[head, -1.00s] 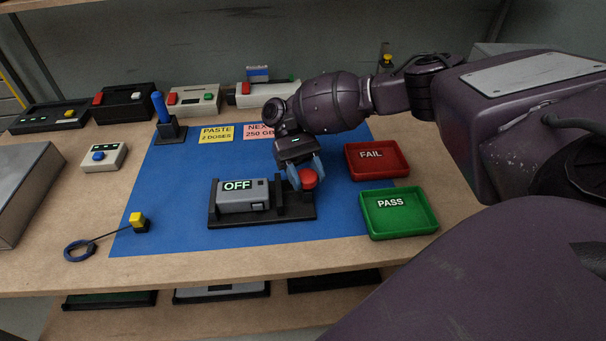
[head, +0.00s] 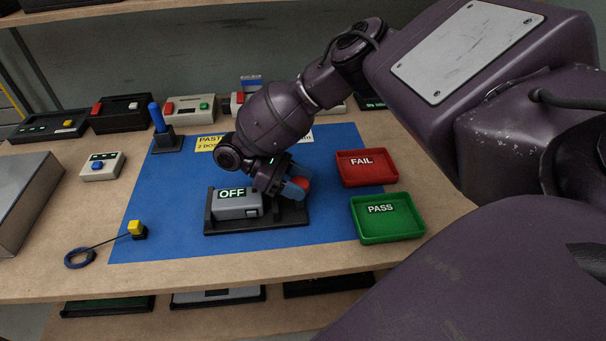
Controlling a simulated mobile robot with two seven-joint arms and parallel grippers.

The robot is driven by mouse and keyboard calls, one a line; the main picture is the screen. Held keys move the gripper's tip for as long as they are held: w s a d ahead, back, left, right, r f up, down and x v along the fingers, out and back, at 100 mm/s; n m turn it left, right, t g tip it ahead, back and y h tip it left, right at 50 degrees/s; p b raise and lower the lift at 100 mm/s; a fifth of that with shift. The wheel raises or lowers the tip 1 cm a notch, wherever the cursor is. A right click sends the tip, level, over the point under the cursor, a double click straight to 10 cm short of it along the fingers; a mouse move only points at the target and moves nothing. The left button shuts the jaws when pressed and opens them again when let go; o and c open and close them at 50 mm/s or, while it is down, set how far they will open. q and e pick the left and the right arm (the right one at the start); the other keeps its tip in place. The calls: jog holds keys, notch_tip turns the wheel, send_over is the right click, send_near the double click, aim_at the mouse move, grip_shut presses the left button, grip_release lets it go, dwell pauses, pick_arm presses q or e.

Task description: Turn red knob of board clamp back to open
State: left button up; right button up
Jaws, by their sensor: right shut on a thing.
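The board clamp (head: 270,226) is a black base on the blue mat, holding a grey charger unit (head: 236,205) whose display reads OFF. The red knob (head: 304,184) is at the clamp's right end, partly hidden by the fingers. My right gripper (head: 298,187) reaches down from the upper right, its blue fingertips shut around the red knob. My left gripper is not in view.
A red FAIL tray (head: 366,180) and a green PASS tray (head: 414,233) stand right of the clamp. A blue-handled stand (head: 168,142) is at the mat's back left. A yellow-ended cable (head: 136,228) lies front left. The blue mat (head: 170,205) is bare left of the clamp.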

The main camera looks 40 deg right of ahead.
jog(key=n+t+h+p, duration=0.2)
jog(key=shift+r+n, duration=0.35)
jog(key=shift+n, duration=0.05)
jog(key=n+t+h+p, duration=0.2)
jog(key=n+t+p, duration=0.1)
jog(key=shift+t, duration=0.4)
jog(key=shift+f+n+t+h+p, duration=0.15)
jog(key=shift+n+t+h+p, duration=0.25)
jog(key=shift+n+t+p, duration=0.3)
jog(key=shift+n, duration=0.3)
jog(key=shift+f+n+t+p, duration=0.1)
jog(key=shift+n+t+p, duration=0.3)
jog(key=shift+t, duration=0.2)
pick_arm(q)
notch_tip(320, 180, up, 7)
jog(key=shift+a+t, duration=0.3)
pick_arm(e)
jog(key=shift+f+t, duration=0.1)
jog(key=shift+t, duration=0.2)
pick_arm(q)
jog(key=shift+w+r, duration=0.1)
pick_arm(e)
jog(key=o, duration=0.9)
jog(key=shift+o, duration=0.2)
